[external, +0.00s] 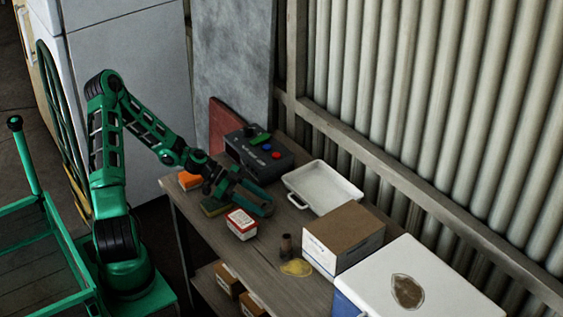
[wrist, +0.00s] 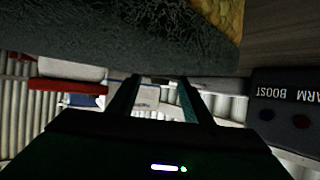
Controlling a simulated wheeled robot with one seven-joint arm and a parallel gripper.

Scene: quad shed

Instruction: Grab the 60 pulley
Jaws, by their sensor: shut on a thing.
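My gripper (external: 256,199) is low over the left part of the bench, its green fingers pointing right. In the wrist view my gripper (wrist: 161,82) is shut on a small dark thing at the fingertips. That thing is mostly hidden, and I cannot read a 60 or make out a pulley shape on it. A yellow block with a dark side (external: 213,208) lies under my wrist. It fills the top of the wrist view (wrist: 120,35), close to the camera. No other pulley is clear to me.
A white box with a red top (external: 241,225) sits just in front of my gripper. A dark control box (external: 258,152) and a white tray (external: 322,187) stand behind. A brown carton (external: 343,238), a dark cylinder (external: 286,246) and a yellow patch (external: 296,267) are to the right.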

